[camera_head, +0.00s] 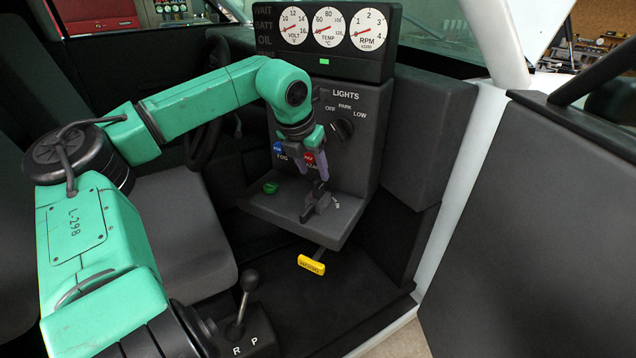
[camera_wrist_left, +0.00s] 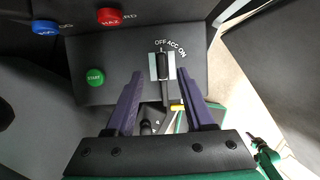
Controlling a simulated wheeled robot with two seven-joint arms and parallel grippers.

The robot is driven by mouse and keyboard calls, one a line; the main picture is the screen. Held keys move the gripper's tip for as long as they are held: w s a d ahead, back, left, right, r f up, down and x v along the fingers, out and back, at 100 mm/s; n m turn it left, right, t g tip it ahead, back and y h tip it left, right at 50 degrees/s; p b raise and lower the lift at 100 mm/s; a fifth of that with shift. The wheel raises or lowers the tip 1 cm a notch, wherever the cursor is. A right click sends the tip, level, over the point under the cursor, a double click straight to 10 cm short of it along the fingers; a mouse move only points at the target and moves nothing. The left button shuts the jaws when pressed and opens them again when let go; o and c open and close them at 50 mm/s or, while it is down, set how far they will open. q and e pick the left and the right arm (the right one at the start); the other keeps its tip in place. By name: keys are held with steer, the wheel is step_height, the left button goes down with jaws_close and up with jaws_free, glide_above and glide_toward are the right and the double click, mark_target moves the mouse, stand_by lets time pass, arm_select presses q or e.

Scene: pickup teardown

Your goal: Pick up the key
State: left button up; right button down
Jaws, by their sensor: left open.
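The dark key (camera_head: 317,203) stands in the ignition on the shelf of the dash console, near small white lettering. In the left wrist view the key (camera_wrist_left: 163,66) sits against a light grey plate under the words OFF ACC ON. My left gripper (camera_head: 314,172) is open, with its purple fingers pointing down just above the key. In the left wrist view the key appears between the fingertips (camera_wrist_left: 160,80), with a gap on both sides. I cannot tell how far above it the tips are. My right gripper is not in view.
A green START button (camera_wrist_left: 95,76) is left of the key. Blue (camera_head: 279,147) and red (camera_head: 309,159) knobs and a light switch (camera_head: 343,128) are on the panel behind the gripper. A yellow handle (camera_head: 311,264) hangs below the shelf. A gear lever (camera_head: 247,285) rises from the floor.

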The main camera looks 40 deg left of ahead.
mark_target(318, 179)
arm_select(q)
steer(key=shift+p+x, duration=0.5)
steer(key=shift+x, duration=1.35)
steer(key=shift+w+d+r, duration=0.1)
jaws_close()
